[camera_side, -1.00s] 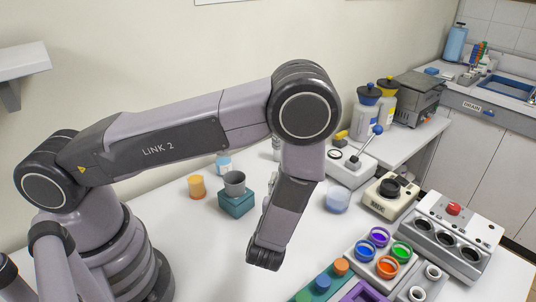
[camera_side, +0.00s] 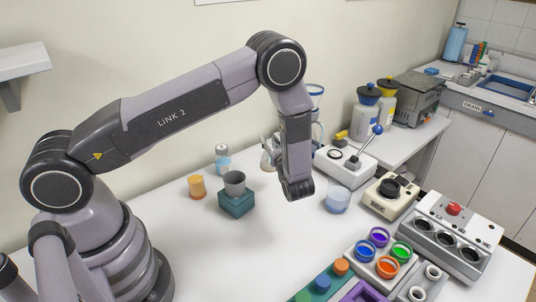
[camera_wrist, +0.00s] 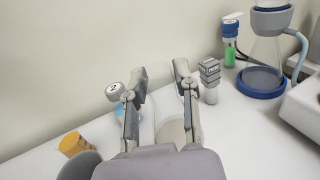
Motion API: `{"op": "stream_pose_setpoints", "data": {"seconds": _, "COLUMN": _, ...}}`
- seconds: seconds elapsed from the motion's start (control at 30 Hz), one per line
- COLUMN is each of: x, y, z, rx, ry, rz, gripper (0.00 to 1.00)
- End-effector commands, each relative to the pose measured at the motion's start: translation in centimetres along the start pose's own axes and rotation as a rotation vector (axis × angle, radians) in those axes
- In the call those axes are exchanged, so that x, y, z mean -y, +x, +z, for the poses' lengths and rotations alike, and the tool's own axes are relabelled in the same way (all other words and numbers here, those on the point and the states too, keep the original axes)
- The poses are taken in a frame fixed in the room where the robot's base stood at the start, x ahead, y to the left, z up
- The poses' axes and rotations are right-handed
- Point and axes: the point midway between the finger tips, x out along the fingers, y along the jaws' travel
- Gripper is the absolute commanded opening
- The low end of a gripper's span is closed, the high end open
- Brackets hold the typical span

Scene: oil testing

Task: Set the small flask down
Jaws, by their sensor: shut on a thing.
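The small flask is a clear conical vessel. In the side view the flask (camera_side: 267,158) shows just left of my wrist, near the back of the white table, partly hidden by my arm. In the wrist view the flask (camera_wrist: 172,130) is a faint clear shape with a pale round bottom between my fingers. My gripper (camera_wrist: 160,74) is shut on it; it also shows in the side view (camera_side: 272,142), half hidden behind my wrist. I cannot tell whether the flask's base touches the table.
A vial with blue liquid (camera_side: 222,160), an orange jar (camera_side: 196,187) and a grey cup (camera_side: 235,183) on a teal block (camera_side: 236,204) stand left. A beaker (camera_side: 338,199) stands right. In the wrist view, a grey-topped bottle (camera_wrist: 210,82) and a large blue-ringed flask (camera_wrist: 264,70) stand right.

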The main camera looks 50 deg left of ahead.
Motion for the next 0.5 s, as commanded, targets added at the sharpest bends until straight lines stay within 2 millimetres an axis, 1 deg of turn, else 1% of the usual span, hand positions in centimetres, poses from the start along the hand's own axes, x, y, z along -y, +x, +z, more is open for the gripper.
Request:
{"op": "stream_pose_setpoints", "data": {"seconds": 0.03, "x": 0.6, "y": 0.4, "z": -1.4, "rx": -0.001, "ry": 0.004, "rz": 0.0, "gripper": 0.0}}
{"op": "stream_pose_setpoints", "data": {"seconds": 0.1, "x": 1.5, "y": 0.9, "z": -2.6, "rx": 0.0, "ry": 0.004, "rz": 0.0, "gripper": 0.0}}
{"op": "stream_pose_setpoints", "data": {"seconds": 0.2, "x": 2.5, "y": 1.5, "z": -3.9, "rx": 0.0, "ry": 0.003, "rz": 0.0, "gripper": 0.0}}
{"op": "stream_pose_setpoints", "data": {"seconds": 0.37, "x": 3.3, "y": 1.9, "z": -5.0, "rx": 0.0, "ry": 0.003, "rz": -0.002, "gripper": 0.0}}
{"op": "stream_pose_setpoints", "data": {"seconds": 0.43, "x": 3.8, "y": 2.2, "z": -5.7, "rx": 0.0, "ry": 0.003, "rz": -0.002, "gripper": 0.0}}
{"op": "stream_pose_setpoints", "data": {"seconds": 0.5, "x": 3.6, "y": 2.1, "z": -6.9, "rx": -0.001, "ry": 0.006, "rz": -0.003, "gripper": 0.0}}
